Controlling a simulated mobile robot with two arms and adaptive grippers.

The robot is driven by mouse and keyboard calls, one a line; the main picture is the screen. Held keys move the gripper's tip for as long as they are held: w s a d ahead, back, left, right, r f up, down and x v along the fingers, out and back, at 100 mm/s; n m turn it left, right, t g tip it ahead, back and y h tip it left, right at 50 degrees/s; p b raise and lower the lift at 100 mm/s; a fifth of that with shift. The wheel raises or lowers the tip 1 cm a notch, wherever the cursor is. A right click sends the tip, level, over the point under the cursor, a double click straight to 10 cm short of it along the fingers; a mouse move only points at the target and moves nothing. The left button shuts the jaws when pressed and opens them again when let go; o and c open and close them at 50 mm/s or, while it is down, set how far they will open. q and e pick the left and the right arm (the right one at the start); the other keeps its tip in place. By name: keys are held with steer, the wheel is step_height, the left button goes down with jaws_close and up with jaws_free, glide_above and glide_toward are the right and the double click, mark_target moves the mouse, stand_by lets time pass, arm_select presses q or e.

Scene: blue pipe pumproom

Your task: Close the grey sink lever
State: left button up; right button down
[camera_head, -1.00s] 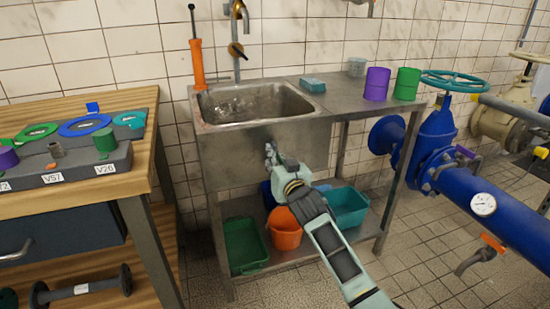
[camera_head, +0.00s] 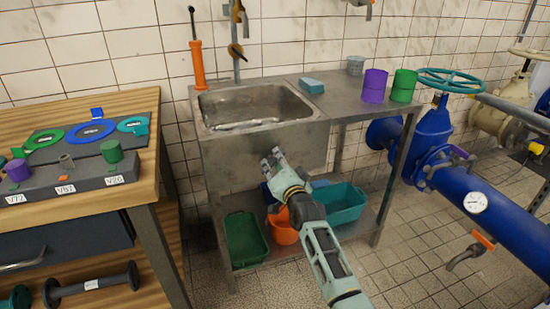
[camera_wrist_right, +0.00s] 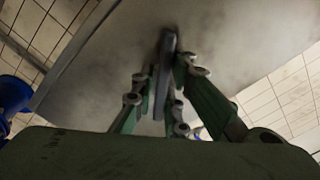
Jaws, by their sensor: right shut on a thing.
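The metal sink (camera_head: 250,107) stands against the tiled wall in the head view. My right gripper (camera_head: 272,158) is at the sink's front panel, its arm coming from the lower right. In the right wrist view, a narrow grey bar, the grey sink lever (camera_wrist_right: 166,70), stands against the metal panel between the fingers of my right gripper (camera_wrist_right: 163,85). The gripper is shut on the lever. In the head view the fingers hide the lever, so its position is hard to tell there. My left gripper is not in view.
An orange pump (camera_head: 198,66) stands behind the sink. A purple cup (camera_head: 375,86) and a green cup (camera_head: 403,86) stand on the right worktop. A green tub (camera_head: 245,240) and an orange bucket (camera_head: 283,230) sit below. A blue pipe (camera_head: 485,198) lies to the right.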

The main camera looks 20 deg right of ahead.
steer(key=m, duration=0.3)
steer(key=shift+a+r+p, duration=0.1)
steer(key=shift+a+p, duration=0.1)
steer(key=shift+p, duration=0.15)
steer(key=shift+m, duration=0.8)
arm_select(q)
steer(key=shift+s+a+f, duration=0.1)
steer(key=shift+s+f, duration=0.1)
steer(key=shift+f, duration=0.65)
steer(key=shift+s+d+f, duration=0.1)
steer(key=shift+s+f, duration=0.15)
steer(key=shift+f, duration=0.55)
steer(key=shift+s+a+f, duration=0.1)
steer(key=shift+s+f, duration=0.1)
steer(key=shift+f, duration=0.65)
arm_select(e)
steer(key=shift+m, duration=1.5)
steer(key=shift+d, duration=0.1)
steer(key=shift+w+r, duration=0.1)
steer(key=c, duration=1.9)
jaws_free()
steer(key=shift+o, duration=0.3)
